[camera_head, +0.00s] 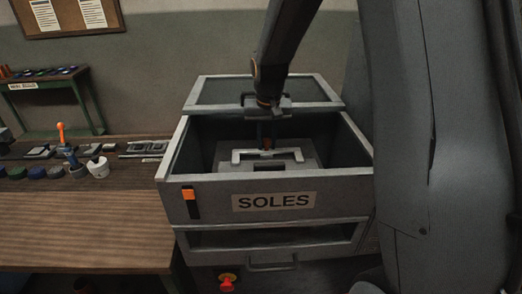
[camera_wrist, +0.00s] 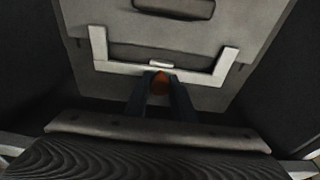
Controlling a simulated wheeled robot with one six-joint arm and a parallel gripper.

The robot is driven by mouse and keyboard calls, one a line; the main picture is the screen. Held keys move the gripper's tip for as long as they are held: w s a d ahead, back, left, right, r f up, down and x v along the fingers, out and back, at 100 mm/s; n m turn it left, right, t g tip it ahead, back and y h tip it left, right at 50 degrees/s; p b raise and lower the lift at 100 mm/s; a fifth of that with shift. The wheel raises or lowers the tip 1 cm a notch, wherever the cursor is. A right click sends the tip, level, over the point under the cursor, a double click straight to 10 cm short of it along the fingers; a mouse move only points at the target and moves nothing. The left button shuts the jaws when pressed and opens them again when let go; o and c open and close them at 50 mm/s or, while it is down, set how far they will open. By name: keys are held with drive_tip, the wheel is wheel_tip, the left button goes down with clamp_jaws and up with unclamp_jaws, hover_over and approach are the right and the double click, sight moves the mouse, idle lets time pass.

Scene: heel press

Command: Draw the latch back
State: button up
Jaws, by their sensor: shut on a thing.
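My gripper (camera_wrist: 159,88) reaches down into the open grey box marked SOLES (camera_head: 200,205). Its two dark fingers are shut on a small orange knob (camera_wrist: 159,83), one finger on each side. The knob sits at the middle of a pale bracket-shaped bar (camera_wrist: 118,68) with upturned ends. I take this bar and knob to be the latch. The bar lies across a grey block (camera_wrist: 200,52) inside the box; it also shows in the head view (camera_head: 240,156). My gripper hides part of the knob in the head view.
The box walls stand close around my gripper. An orange tab (camera_head: 188,194) sits on a dark slot on the box front, and a red button (camera_head: 226,284) is below. A wooden bench (camera_head: 80,235) with small cups and tools stands left.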

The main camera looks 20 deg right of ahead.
drive_tip(key=shift+w+d, duration=0.2)
drive_tip(key=shift+w, duration=1.05)
drive_tip(key=o, duration=0.5)
drive_tip(key=shift+w, duration=0.2)
drive_tip(key=shift+c, duration=0.2)
drive_tip(key=o, duration=1.1)
drive_tip(key=shift+s, duration=0.1)
drive_tip(key=shift+r, duration=0.1)
